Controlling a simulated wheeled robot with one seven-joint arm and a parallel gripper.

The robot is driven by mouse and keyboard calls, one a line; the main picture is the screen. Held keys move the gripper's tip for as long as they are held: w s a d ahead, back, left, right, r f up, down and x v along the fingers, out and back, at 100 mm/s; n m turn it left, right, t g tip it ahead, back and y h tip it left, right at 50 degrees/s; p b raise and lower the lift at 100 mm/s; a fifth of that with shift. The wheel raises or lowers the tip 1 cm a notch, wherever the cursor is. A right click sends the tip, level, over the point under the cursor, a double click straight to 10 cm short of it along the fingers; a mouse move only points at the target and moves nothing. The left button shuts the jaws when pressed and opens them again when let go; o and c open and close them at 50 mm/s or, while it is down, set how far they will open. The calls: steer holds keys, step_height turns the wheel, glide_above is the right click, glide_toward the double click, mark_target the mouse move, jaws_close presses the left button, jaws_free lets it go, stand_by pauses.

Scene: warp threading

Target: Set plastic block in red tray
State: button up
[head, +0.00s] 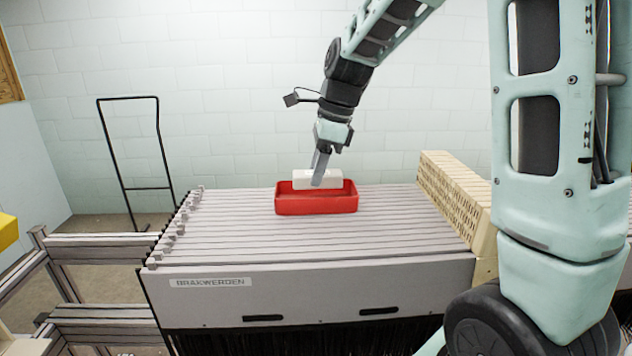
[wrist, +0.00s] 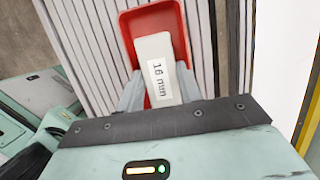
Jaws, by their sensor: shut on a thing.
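The plastic block (head: 305,178) is white and box-shaped. In the wrist view the block (wrist: 155,60) shows a label reading "16 mm". My gripper (head: 318,180) reaches down from above and is shut on the block, with a finger (wrist: 132,92) on one side and another on the other side. The red tray (head: 315,205) is a shallow rectangular tray on the slatted grey top.
The tray stands on a grey machine top (head: 230,225) of parallel slats, with bare slats around it. A row of cream perforated blocks (head: 455,195) lines the right edge. A black frame (head: 135,150) stands at the left by the wall.

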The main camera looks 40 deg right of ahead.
steer(key=shift+f+p, duration=0.45)
steer(key=shift+f, duration=1.55)
steer(key=shift+f, duration=0.1)
steer(key=o, duration=0.8)
